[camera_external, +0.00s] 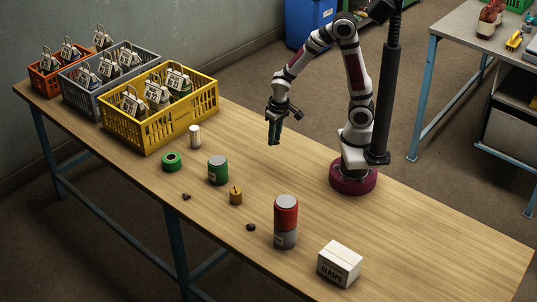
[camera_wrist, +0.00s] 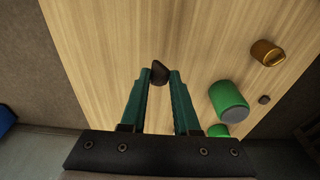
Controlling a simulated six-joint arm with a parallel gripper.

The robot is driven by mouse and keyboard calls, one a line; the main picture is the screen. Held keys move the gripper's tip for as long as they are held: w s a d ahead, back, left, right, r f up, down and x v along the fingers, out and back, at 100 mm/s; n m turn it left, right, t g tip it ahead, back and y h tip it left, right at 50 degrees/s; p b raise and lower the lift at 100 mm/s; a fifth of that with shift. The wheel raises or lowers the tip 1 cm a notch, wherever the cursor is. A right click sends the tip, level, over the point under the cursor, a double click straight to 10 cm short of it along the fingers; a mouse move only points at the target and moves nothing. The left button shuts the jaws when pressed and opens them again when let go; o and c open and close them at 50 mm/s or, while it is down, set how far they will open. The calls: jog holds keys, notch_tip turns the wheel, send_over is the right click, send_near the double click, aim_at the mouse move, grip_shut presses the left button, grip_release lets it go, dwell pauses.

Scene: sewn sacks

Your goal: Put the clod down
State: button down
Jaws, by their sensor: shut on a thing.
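A small dark clod (camera_wrist: 160,74) sits between the tips of my gripper's green fingers in the wrist view. My gripper (camera_wrist: 161,80) is shut on it. In the external view my gripper (camera_external: 274,142) points down and is raised above the table; the held clod cannot be made out there. Two more dark clods lie on the table, one near the front edge (camera_external: 186,197) and one left of the red and grey can (camera_external: 251,227).
The wooden table (camera_external: 420,235) is clear below and around my gripper. A green can (camera_external: 218,171), a brass weight (camera_external: 236,195), a green ring (camera_external: 172,161), a red and grey can (camera_external: 286,222) and a white box (camera_external: 340,264) stand nearby. Crates of sacks, including a yellow one (camera_external: 150,133), stand left.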

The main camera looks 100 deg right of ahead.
notch_tip(320, 180, up, 14)
jog(key=w+a+n, duration=0.4)
jog(key=a+n, duration=0.4)
jog(key=a, duration=0.4)
jog(key=n+y, duration=0.2)
jog(key=n, duration=1.6)
send_over(341, 255)
jog(key=shift+g, duration=0.3)
jog(key=f, duration=1.2)
jog(key=shift+w+d, duration=0.15)
jog(key=shift+d, duration=0.25)
jog(key=shift+s+a+f, duration=0.1)
jog(key=shift+a+f, duration=0.05)
jog(key=shift+f, duration=0.95)
jog(key=shift+s+a+f, duration=0.1)
jog(key=shift+f, duration=0.95)
